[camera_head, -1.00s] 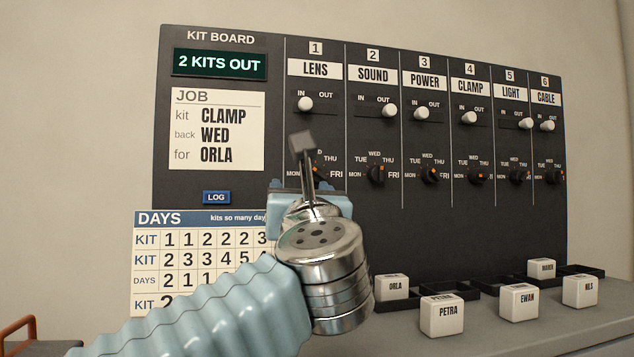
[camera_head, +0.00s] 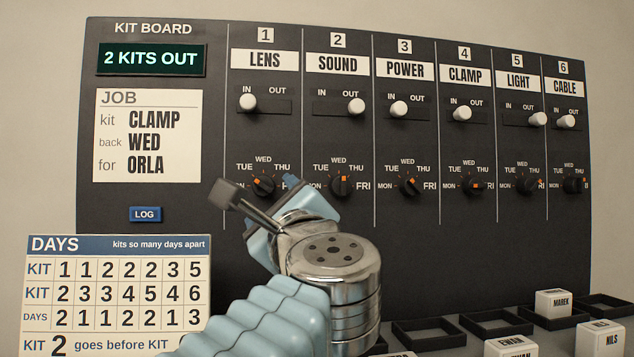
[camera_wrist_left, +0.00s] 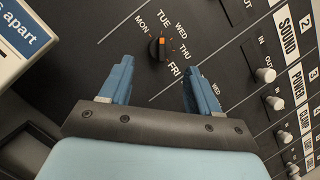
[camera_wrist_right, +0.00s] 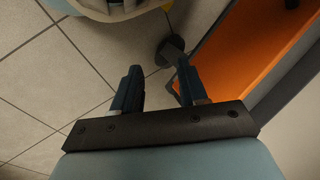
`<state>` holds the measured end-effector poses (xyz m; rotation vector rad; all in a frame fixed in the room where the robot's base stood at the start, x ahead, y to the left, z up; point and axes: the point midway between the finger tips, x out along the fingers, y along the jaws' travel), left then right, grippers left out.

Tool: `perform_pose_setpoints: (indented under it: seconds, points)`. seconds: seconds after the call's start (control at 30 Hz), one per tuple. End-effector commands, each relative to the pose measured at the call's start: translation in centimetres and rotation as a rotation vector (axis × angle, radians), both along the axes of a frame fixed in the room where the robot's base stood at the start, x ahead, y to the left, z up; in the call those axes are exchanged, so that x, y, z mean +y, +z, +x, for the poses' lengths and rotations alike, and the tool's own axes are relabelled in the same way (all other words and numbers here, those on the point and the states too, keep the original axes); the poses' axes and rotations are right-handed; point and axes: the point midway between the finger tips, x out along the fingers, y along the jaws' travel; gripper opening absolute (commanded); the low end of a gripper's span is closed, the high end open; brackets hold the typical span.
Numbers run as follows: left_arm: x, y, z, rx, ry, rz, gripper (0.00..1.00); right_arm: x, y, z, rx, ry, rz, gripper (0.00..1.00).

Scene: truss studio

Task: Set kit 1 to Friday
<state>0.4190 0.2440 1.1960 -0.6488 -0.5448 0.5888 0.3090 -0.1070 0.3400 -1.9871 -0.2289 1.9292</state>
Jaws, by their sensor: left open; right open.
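The kit 1 dial (camera_head: 263,187), a black knob with an orange mark, sits under the LENS label (camera_head: 265,60). Its mark points to about TUE. In the left wrist view the same dial (camera_wrist_left: 159,50) lies just beyond the gap between my open left fingers (camera_wrist_left: 160,78), apart from them. In the head view my left gripper (camera_head: 290,184) is just below and right of the dial. The kit 1 slider (camera_head: 248,103) is at IN. My right gripper (camera_wrist_right: 160,76) is open and empty, away from the board.
The SOUND dial (camera_head: 342,186) is close right of my left gripper. The DAYS card (camera_head: 120,244) and LOG button (camera_head: 145,214) are at the left. Name blocks and black trays (camera_head: 430,332) are on the ledge. An orange-lined bin (camera_wrist_right: 240,50) is near my right gripper.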

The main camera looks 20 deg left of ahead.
Motion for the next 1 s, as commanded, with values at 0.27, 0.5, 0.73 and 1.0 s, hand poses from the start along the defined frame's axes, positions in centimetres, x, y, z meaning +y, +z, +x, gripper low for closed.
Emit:
perform_pose_setpoints:
  seconds: [0.27,0.5,0.73,1.0]
  points:
    - [3.2,1.5,3.4,0.002,0.003,0.001,0.62,0.1,1.8,0.0,0.0,0.002,0.002,0.43]
    - [3.8,1.7,4.1,0.0,0.0,0.001,0.62,0.1,1.9,0.0,0.0,0.004,0.002,0.43]
    - [3.8,1.6,4.1,0.0,0.0,0.001,0.55,0.1,1.9,0.0,0.0,0.004,0.002,0.43]
    - [3.8,1.6,4.1,0.001,0.0,0.002,0.13,0.1,1.9,0.0,0.0,0.004,0.002,0.43]
